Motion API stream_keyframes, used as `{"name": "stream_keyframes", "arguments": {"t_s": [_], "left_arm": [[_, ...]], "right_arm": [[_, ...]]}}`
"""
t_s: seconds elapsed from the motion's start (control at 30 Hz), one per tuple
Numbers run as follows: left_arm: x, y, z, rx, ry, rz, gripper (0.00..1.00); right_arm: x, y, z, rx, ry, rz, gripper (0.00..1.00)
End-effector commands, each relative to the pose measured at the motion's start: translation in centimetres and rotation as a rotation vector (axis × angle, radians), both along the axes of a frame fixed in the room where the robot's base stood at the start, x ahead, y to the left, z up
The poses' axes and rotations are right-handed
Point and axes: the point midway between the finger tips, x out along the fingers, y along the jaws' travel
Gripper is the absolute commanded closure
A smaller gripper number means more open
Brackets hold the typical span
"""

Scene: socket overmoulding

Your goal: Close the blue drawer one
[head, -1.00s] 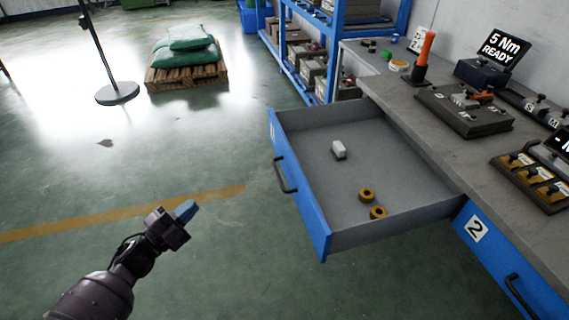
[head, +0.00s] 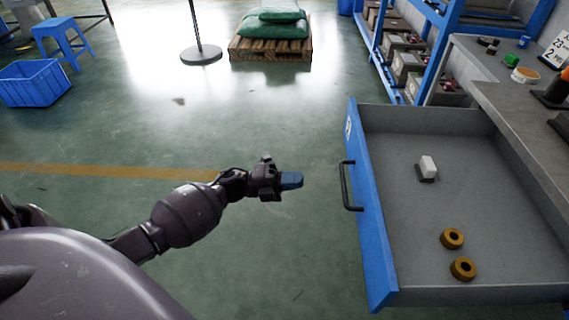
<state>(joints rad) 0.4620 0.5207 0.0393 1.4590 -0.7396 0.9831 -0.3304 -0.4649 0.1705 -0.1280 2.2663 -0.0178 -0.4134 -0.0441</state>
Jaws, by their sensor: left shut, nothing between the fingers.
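The blue drawer one (head: 367,215) stands pulled out from the workbench on the right of the head view. Its blue front faces left and carries a dark bar handle (head: 346,187). My left gripper (head: 290,181) is shut and empty, with bluish fingertips pointing right at the drawer front. It is apart from the handle, a short gap to its left. My right gripper is out of view.
The grey workbench top (head: 490,70) lies at the upper right, with small parts on it. A blue shelf rack (head: 450,22) stands behind. A pallet with green sacks (head: 270,40), a stand base (head: 201,56) and a blue crate (head: 36,84) are farther off. The floor left of the drawer is clear.

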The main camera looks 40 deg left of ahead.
Motion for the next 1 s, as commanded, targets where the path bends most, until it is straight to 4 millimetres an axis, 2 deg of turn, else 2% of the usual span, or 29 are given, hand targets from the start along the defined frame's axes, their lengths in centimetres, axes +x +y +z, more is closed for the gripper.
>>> {"name": "stream_keyframes", "arguments": {"t_s": [0.2,0.5,1.0], "left_arm": [[2.2,-3.3,0.7,-0.002,0.0,-0.001,1.0],[4.4,-6.4,1.3,0.0,0.002,0.001,1.0],[4.8,-7.1,1.5,0.0,0.002,0.001,1.0]], "right_arm": [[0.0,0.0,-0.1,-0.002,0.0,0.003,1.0],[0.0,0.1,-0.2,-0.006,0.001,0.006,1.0],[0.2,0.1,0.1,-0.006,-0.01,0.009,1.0]]}}
